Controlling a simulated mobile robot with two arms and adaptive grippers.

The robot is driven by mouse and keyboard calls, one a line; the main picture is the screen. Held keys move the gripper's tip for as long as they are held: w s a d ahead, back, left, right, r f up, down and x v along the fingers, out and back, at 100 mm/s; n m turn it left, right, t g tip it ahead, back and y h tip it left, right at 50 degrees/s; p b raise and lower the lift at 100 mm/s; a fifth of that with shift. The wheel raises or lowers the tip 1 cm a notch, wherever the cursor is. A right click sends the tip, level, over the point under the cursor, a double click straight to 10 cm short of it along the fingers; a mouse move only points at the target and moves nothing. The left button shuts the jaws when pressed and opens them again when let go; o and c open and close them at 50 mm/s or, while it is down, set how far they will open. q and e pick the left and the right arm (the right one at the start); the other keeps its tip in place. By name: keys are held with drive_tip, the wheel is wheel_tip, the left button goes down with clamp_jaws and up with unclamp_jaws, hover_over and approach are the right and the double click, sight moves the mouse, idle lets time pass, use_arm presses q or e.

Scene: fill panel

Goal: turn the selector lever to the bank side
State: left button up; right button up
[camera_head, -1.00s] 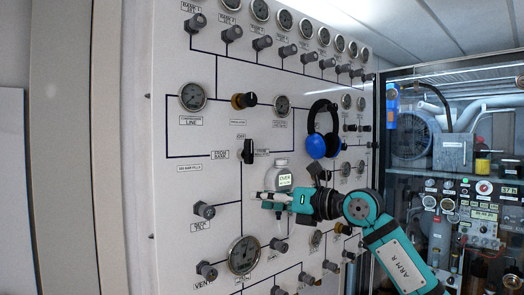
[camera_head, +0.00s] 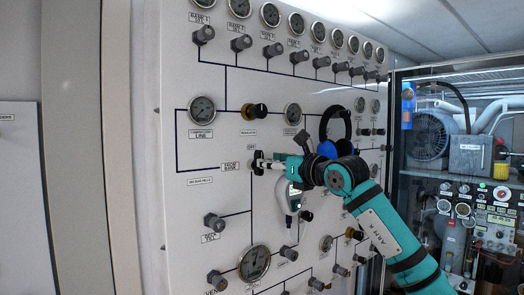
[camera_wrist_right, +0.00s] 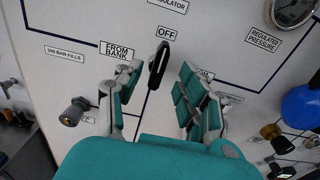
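The black selector lever (camera_wrist_right: 158,65) stands roughly upright on the white panel, its top beside the OFF label (camera_wrist_right: 165,33). The FROM BANK label (camera_wrist_right: 117,50) is to its left; a label on its right is partly hidden by a finger. My right gripper (camera_wrist_right: 162,74) is open, with one finger on each side of the lever and visible gaps in the wrist view. In the head view the right gripper (camera_head: 262,163) comes in from the right and covers much of the lever. My left gripper is not in view.
Blue headphones (camera_head: 336,130) hang just right of my right gripper. A white device with a lit display (camera_head: 293,197) hangs below my right arm. Gauges (camera_head: 201,109) and knobs (camera_head: 214,222) stick out around the lever. The panel left of the lever is mostly flat.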

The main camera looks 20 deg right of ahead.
drive_tip(key=shift+p+x, duration=0.9)
drive_tip(key=shift+x, duration=1.4)
clamp_jaws()
